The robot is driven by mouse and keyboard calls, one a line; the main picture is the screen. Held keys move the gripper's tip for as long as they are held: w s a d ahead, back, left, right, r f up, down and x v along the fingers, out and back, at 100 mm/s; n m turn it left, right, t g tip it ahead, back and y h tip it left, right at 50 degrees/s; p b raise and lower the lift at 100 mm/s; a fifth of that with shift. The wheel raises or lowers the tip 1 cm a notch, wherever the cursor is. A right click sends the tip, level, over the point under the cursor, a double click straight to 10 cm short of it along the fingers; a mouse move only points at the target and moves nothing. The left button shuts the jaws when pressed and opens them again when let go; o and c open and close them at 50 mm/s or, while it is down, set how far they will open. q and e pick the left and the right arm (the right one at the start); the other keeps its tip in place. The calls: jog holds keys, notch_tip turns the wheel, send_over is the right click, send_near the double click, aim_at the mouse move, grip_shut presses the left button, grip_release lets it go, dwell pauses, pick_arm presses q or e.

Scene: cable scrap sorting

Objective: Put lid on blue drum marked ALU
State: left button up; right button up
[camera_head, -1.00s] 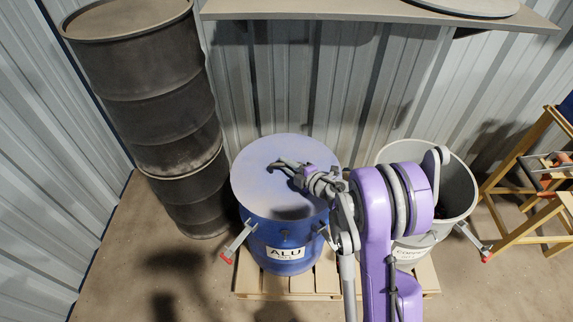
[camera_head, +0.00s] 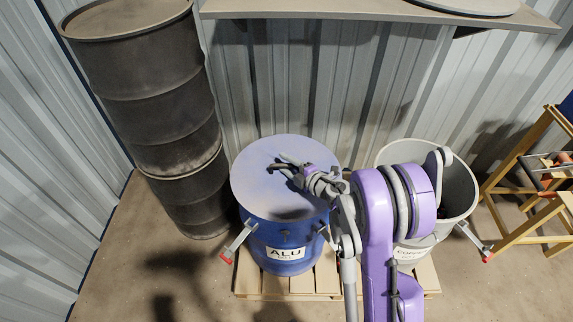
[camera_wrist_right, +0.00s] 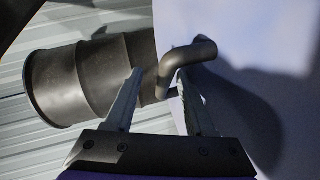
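The blue drum marked ALU (camera_head: 287,240) stands on a pallet in the head view. Its flat, pale blue-violet lid (camera_head: 258,185) lies over the drum's top; I cannot tell whether the rim is fully seated. My right gripper (camera_head: 281,165) is over the middle of the lid. In the right wrist view, my right gripper (camera_wrist_right: 160,76) has its fingers spread, with the lid's grey bent handle (camera_wrist_right: 190,52) at and partly between the tips, not clamped. The pale lid surface (camera_wrist_right: 225,25) fills the right of that view. My left gripper is not in view.
A grey drum labelled COPPER (camera_head: 462,190) stands to the right, partly behind my right arm. Dark stacked barrels (camera_head: 150,95) stand at left. A clamp lever (camera_head: 238,240) sticks out from the blue drum's left side. A shelf (camera_head: 350,12) hangs above; a wooden stand (camera_head: 520,165) is at right.

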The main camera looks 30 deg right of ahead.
jog(key=v, duration=1)
jog(key=shift+s+r+p, duration=0.15)
jog(key=shift+s+p, duration=0.15)
jog(key=shift+s, duration=0.1)
notch_tip(320, 180, up, 11)
jog(key=m+h, duration=0.8)
jog(key=m, duration=0.4)
jog(key=s+a+f+m+g+y, duration=0.3)
jog(key=s+a+f+g, duration=0.15)
jog(key=s+a, duration=0.5)
jog(key=s+a+f+m+g+y, duration=0.2)
jog(key=s+a+f+m+g, duration=0.15)
jog(key=s+a+g, duration=0.55)
pick_arm(q)
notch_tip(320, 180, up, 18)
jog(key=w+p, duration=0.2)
jog(key=p, duration=1.3)
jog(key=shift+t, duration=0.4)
pick_arm(e)
notch_tip(320, 180, up, 15)
jog(key=d+t, duration=0.1)
jog(key=t, duration=0.3)
jog(key=shift+d+r+n, duration=0.25)
jog(key=shift+d+n, duration=0.1)
